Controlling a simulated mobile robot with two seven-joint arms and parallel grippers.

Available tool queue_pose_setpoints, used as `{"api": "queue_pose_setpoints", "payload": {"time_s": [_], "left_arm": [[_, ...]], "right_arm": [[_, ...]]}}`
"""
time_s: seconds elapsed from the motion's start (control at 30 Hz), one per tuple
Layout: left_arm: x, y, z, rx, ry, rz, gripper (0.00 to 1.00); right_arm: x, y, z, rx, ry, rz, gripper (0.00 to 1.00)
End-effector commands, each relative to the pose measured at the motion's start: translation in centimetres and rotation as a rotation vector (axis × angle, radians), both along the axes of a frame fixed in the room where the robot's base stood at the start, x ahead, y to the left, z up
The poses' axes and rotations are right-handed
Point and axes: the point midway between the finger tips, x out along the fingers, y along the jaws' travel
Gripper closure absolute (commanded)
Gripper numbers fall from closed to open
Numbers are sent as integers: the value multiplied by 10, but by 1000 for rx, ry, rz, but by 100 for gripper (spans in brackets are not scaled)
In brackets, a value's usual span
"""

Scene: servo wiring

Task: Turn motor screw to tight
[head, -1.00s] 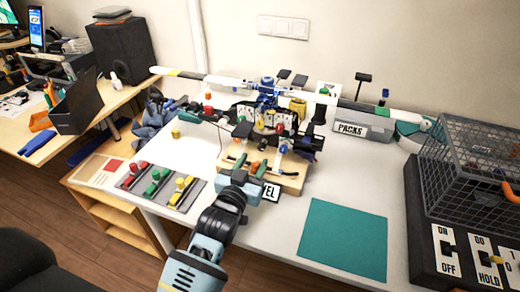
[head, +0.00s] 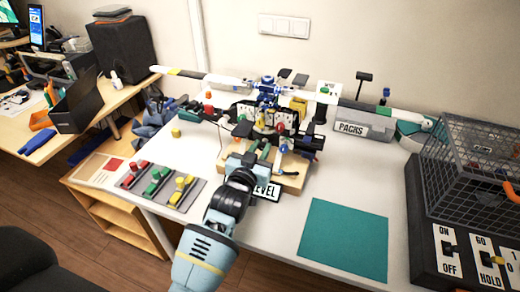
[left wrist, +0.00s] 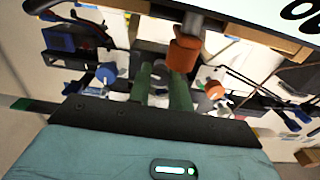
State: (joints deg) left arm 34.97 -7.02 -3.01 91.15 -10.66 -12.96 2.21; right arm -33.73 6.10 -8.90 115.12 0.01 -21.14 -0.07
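A multi-armed assembly with a blue hub (head: 267,85) stands on a wooden base (head: 290,181) on the white table. Small coloured knobs sit on its front, including a blue one (head: 283,149); I cannot tell which is the motor screw. My left gripper (head: 258,150) is over the front of the base, close to the knobs, and hides part of them. In the left wrist view its two green fingers (left wrist: 160,88) are a little apart with nothing clearly between them. An orange-brown knob (left wrist: 185,55) is just beyond the right finger. My right gripper is not in view.
A tray with red, green and yellow sliders (head: 160,186) lies on the left. A teal mat (head: 343,240) lies clear at the front right. A wire cage (head: 475,155) and a switch panel (head: 465,258) stand at the right edge. A PACKS box (head: 352,129) is behind.

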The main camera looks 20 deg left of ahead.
Motion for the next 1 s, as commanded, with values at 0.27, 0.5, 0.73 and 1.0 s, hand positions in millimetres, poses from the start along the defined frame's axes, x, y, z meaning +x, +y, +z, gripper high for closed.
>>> {"api": "queue_pose_setpoints", "payload": {"time_s": [0.27,0.5,0.73,1.0], "left_arm": [[0,0,0,4,0,0,100],[0,0,1,69,-2,0,100],[0,0,1,228,-8,-1,100],[0,0,1,482,-16,-1,100]], "right_arm": [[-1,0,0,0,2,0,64],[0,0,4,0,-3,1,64],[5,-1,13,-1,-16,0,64],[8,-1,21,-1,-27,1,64]]}}
